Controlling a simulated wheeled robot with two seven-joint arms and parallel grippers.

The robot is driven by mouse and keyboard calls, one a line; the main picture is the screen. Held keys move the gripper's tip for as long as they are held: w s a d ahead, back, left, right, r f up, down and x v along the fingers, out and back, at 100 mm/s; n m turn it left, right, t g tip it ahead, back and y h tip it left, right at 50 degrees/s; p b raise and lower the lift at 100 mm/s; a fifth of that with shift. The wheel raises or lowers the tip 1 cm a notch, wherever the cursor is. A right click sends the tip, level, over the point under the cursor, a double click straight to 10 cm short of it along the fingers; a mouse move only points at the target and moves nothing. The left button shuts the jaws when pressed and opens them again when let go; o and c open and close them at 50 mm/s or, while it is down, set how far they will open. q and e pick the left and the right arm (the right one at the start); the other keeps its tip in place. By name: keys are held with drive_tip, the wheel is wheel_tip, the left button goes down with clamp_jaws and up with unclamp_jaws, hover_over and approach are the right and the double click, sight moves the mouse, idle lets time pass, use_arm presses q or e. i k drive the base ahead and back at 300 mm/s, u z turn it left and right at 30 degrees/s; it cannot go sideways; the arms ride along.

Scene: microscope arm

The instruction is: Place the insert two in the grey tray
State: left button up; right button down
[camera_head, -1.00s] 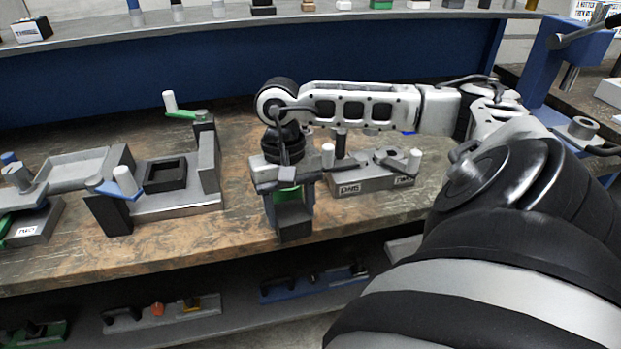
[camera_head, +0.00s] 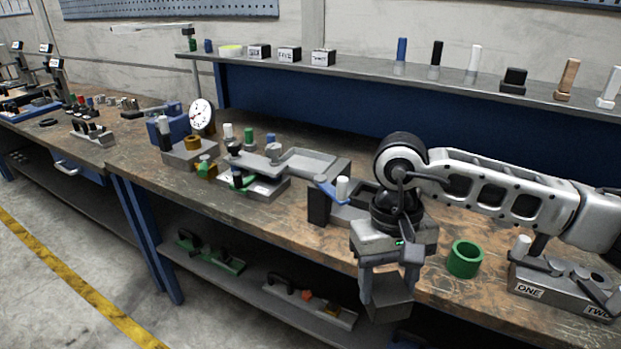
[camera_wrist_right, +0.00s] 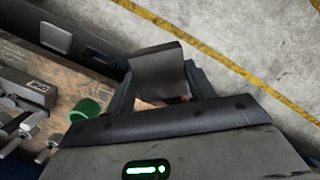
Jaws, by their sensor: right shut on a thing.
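My right gripper (camera_head: 390,280) is shut on a plain grey block (camera_head: 391,299), held at the bench's front edge. The block also shows between the fingers in the right wrist view (camera_wrist_right: 160,72). No label is readable on it, so I cannot tell whether it is insert two. A shallow grey tray (camera_head: 322,163) lies on the bench, left of and farther back than the gripper, and looks empty. My left gripper is not in view.
A fixture with a blue lever (camera_head: 328,189) stands between gripper and tray. A green ring (camera_head: 465,259) and a block labelled ONE and TWO (camera_head: 560,292) are to the right. Labelled black blocks (camera_head: 289,54) stand on the back shelf. A dial gauge (camera_head: 201,115) is at left.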

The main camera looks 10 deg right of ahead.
sight(305, 167)
drive_tip(key=u, duration=1.05)
drive_tip(key=i, duration=1)
drive_tip(key=z, duration=0.6)
drive_tip(key=i, duration=0.5)
drive_tip(key=z, duration=0.45)
